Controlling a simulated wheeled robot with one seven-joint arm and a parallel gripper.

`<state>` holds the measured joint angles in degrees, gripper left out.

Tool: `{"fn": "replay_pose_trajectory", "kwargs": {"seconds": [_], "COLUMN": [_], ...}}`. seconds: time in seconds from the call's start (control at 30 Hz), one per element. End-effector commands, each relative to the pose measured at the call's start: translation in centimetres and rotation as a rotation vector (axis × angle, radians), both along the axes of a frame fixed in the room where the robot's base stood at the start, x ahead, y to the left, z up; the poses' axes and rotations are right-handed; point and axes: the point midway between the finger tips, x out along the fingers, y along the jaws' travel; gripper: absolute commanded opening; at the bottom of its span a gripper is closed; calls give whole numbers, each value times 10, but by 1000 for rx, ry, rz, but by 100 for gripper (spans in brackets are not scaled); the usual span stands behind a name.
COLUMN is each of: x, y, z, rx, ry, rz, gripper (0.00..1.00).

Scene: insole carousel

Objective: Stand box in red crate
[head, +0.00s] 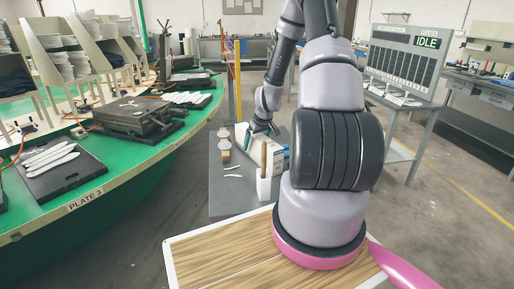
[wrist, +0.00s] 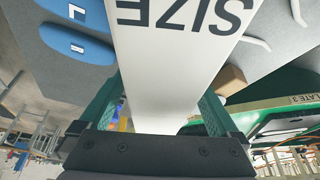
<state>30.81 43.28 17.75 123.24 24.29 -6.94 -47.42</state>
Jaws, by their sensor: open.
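A white box printed with large dark "SIZE" letters (wrist: 170,62) fills the middle of the wrist view. In the head view a white box with a teal part (head: 278,150) stands on the small grey table, partly hidden by my arm. My gripper (wrist: 160,88) is open, with one green finger on each side of the box. It also shows in the head view (head: 262,128), reaching down at the box. I cannot tell whether the fingers touch it. No red crate is visible in either view.
The grey table (head: 228,196) also holds a white holder with a wooden handle (head: 263,188) and small brown-and-white items (head: 224,147). The green carousel (head: 150,165) curves along the left. A grey stand with an IDLE display (head: 405,60) is at right.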

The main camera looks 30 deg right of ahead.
Motion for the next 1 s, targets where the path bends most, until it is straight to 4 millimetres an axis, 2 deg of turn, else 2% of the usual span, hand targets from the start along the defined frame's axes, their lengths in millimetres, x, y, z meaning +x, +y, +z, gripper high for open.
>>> {"fn": "replay_pose_trajectory", "kwargs": {"seconds": [0.13,0.17,0.2,0.37,0.4,0.77,0.87,1.0], "x": [0,0,0,0,0,1,1,2], "y": [0,0,0,0,0,0,0,0], "z": [0,0,0,1,1,7,16,41], "rx": [0,0,0,0,0,-1,-3,-4], "ry": [-1,-1,-1,0,-1,-2,-3,-7], "rz": [0,0,0,0,0,1,2,1], "gripper": [98,94,78,17,2,0,0,0]}}
